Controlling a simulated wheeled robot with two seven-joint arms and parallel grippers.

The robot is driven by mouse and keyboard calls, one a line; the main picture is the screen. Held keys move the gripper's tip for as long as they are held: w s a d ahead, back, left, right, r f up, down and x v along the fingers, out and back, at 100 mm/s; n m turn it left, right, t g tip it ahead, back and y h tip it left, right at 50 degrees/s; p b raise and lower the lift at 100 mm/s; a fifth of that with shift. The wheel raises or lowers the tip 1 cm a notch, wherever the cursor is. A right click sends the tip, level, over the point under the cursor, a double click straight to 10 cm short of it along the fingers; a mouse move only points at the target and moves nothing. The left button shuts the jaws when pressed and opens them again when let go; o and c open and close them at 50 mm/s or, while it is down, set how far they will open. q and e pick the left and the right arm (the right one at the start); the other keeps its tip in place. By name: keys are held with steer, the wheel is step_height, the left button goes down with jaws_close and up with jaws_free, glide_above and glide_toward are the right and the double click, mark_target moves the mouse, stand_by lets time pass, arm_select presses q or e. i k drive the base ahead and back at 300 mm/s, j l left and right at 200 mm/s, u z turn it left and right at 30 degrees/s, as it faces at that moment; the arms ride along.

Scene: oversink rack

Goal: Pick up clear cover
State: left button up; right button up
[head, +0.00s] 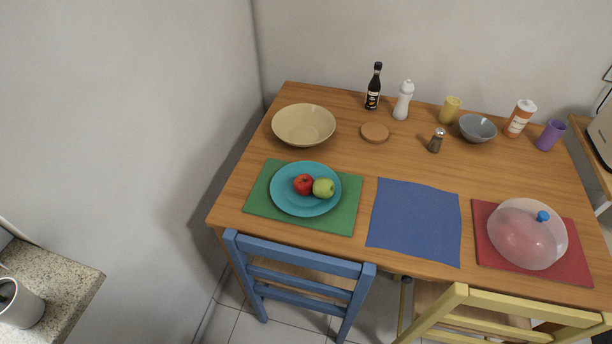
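The clear cover (522,238) is a see-through dome with a blue knob (543,216) on top. It sits on the red placemat (575,266) at the right end of the wooden table in the head view. The red of the mat shows through it, and I cannot make out anything else under it. Neither of my grippers is in view.
A blue cloth (414,222) lies left of the cover, then a green placemat (344,209) with a teal plate (291,203) holding two fruits. Bowls, bottles and cups stand toward the wall. A blue chair (300,268) and a yellow chair (520,306) stand along the near edge.

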mark_target(527, 232)
steer(key=z, duration=1.65)
steer(key=j+u, duration=0.1)
steer(key=u, duration=1.6)
steer(key=l+u, duration=0.3)
steer(key=u, duration=0.2)
steer(key=k+l+u, duration=0.1)
steer(key=u, duration=0.4)
steer(key=k+l+u, duration=0.4)
steer(key=k+l, duration=0.3)
steer(key=k+l+u, duration=0.35)
steer(key=k+l, duration=0.2)
steer(key=k, duration=0.2)
